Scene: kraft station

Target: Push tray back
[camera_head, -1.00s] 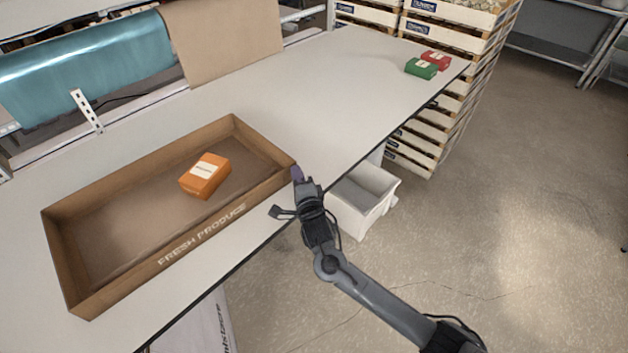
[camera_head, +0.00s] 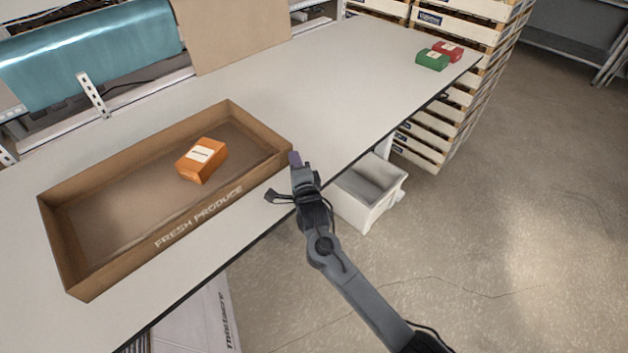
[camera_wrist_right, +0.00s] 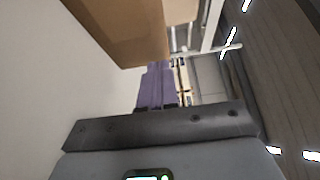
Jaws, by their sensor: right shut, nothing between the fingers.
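A brown cardboard tray (camera_head: 160,243) marked "FRESH PRODUCE" lies on the light table, running diagonally across the left half of the head view. An orange box (camera_head: 202,160) sits inside it, towards its right part. My right gripper (camera_head: 295,160) is shut and empty, its purple fingertips at the tray's right end corner. In the right wrist view the shut purple fingers (camera_wrist_right: 158,86) are just below the cardboard wall (camera_wrist_right: 125,30); I cannot tell whether they touch it. My left gripper does not show.
A green box (camera_head: 432,60) and a red box (camera_head: 447,50) stand at the table's far right corner. The table (camera_head: 330,80) behind the tray is clear. A white bin (camera_head: 370,190) stands below the right edge, near stacked wooden crates (camera_head: 425,145).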

